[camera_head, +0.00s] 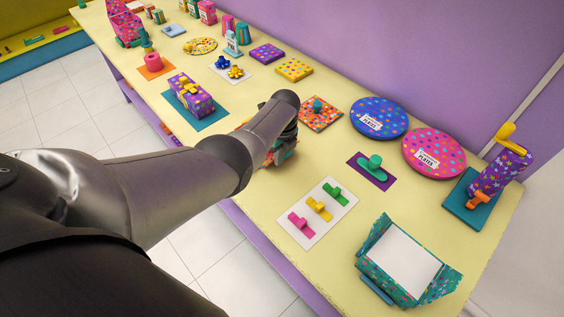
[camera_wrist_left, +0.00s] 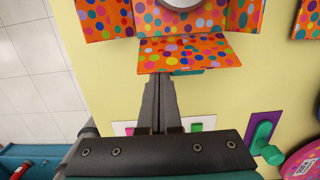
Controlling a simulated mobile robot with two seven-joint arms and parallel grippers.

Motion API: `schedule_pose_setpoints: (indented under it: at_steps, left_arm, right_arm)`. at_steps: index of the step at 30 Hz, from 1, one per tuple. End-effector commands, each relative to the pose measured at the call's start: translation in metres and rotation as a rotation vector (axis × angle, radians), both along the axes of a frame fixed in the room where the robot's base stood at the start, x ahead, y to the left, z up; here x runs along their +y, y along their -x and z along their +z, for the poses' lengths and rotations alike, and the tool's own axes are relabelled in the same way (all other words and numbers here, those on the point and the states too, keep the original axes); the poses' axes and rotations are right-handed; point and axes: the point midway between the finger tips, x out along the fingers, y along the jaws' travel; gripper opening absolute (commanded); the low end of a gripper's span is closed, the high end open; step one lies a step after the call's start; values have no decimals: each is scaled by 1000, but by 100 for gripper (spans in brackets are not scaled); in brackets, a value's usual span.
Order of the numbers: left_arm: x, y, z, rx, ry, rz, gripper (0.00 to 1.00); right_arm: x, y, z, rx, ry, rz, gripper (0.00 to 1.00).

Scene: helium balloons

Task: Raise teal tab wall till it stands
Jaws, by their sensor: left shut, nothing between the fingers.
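An orange dotted box with its walls folded outward shows in the left wrist view. Its near wall (camera_wrist_left: 190,50) lies outward toward me, flat or only slightly tilted; I cannot tell which. A teal tab (camera_wrist_left: 187,72) peeks out at this wall's near edge. My left gripper (camera_wrist_left: 162,77) is shut and empty, its fingertips at that edge, just left of the tab. Whether the tips touch or sit under the wall is unclear. In the head view my arm hides most of the box and the left gripper (camera_head: 281,152). My right gripper is not in view.
A dotted orange square lid (camera_head: 309,119) with a teal knob lies behind the gripper. Nearer are a white card (camera_head: 294,227) with colored sliders, a purple plate (camera_head: 359,174) and an open teal box (camera_head: 373,240). Round blue (camera_head: 360,107) and pink (camera_head: 420,140) plates lie right.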

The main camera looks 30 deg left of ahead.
Motion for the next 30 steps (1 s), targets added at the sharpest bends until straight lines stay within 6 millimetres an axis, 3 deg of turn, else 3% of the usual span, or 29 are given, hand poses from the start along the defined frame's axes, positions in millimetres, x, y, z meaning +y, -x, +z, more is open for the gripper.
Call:
schedule_pose_setpoints:
  at_steps: [21,30]
  left_arm:
    - [15,-5,8,70,199,3,0]
    - [21,-7,8,69,194,1,0]
  right_arm:
    - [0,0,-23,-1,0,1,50]
    - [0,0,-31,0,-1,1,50]
